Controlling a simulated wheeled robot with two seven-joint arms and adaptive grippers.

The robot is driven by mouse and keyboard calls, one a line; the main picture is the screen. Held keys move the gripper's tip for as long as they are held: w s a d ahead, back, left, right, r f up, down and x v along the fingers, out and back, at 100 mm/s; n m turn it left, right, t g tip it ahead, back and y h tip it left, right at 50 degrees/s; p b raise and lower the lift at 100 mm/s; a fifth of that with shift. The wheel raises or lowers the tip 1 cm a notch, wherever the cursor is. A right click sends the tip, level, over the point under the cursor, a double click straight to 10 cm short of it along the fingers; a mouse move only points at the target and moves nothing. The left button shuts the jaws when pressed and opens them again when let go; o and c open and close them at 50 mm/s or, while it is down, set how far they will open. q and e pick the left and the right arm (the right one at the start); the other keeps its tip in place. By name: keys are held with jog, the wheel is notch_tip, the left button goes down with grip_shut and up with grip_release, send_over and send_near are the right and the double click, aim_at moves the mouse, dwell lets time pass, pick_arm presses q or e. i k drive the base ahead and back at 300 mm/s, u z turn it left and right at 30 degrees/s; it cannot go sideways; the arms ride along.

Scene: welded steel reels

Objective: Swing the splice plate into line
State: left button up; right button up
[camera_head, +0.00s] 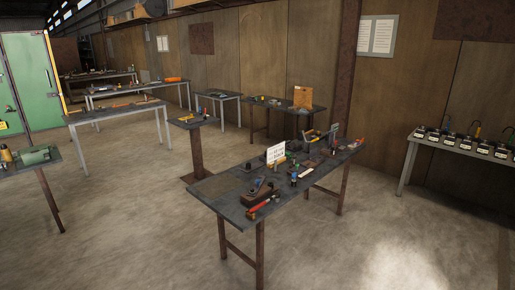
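I cannot make out a splice plate for certain; the small items on the tables are too far off to tell. The nearest dark-topped table (214,188) stands right of centre. On it are a white sign card (276,153), a brown block-like tool (259,194), a red-handled tool (258,206), a small blue item (294,176) and a cluster of grey and dark parts toward its far right end. Neither of my grippers shows in the head view.
A small pedestal table (192,122) stands behind. A bench at right (416,138) holds several dark items. More tables line the back wall. Green doors (28,85) stand at left. The foreground concrete floor (130,235) is clear.

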aim_at(256, 185)
jog(key=u, duration=0.4)
jog(key=i, duration=2.4)
jog(key=u, duration=0.25)
